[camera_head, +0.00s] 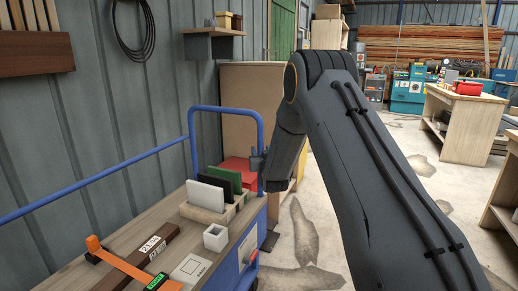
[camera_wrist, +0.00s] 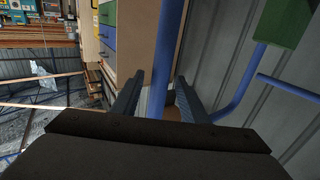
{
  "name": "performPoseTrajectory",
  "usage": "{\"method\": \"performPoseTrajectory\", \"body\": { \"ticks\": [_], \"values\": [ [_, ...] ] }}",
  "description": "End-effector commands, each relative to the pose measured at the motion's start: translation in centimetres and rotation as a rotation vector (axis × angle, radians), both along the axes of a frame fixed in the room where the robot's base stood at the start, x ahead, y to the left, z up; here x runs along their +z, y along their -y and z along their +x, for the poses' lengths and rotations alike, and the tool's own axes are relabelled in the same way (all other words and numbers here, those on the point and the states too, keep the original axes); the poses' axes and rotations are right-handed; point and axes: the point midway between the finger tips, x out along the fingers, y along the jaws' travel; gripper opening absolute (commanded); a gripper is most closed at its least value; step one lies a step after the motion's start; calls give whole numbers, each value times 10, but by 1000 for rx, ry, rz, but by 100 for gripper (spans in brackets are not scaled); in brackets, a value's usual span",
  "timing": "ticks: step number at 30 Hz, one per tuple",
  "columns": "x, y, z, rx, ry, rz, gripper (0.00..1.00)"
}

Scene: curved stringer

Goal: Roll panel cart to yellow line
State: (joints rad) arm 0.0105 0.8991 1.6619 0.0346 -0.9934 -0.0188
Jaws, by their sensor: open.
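The panel cart (camera_head: 215,255) has a wooden deck and blue tube rails, and stands along the grey wall. Its blue handle post (camera_head: 260,135) rises at the far right corner. My gripper (camera_head: 257,163) is at this post, below the rail's top bend. In the wrist view my gripper (camera_wrist: 159,78) is open, with the blue post (camera_wrist: 166,50) between its two dark fingers, nearer the left one. Contact cannot be told. White, black and green panels (camera_head: 226,178) stand upright in a holder on the deck. No yellow line shows in either view.
A tan cabinet (camera_head: 240,100) stands behind the cart. Worn concrete floor (camera_head: 310,235) is open to the right, with workbenches (camera_head: 465,120) beyond.

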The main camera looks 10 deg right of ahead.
Motion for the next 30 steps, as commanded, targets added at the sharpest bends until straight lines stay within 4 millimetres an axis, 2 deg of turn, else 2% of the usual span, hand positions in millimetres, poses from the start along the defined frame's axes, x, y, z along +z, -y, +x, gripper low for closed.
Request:
{"method": "performPoseTrajectory", "body": {
  "ticks": [3,9,15,22,30],
  "values": [
    [-1,1,20,0,0,0,40],
    [-1,2,45,0,-2,0,40],
    [-1,2,54,0,-2,0,40],
    [-1,2,55,0,-3,0,40],
    [-1,2,55,0,-3,0,0]
  ]
}}
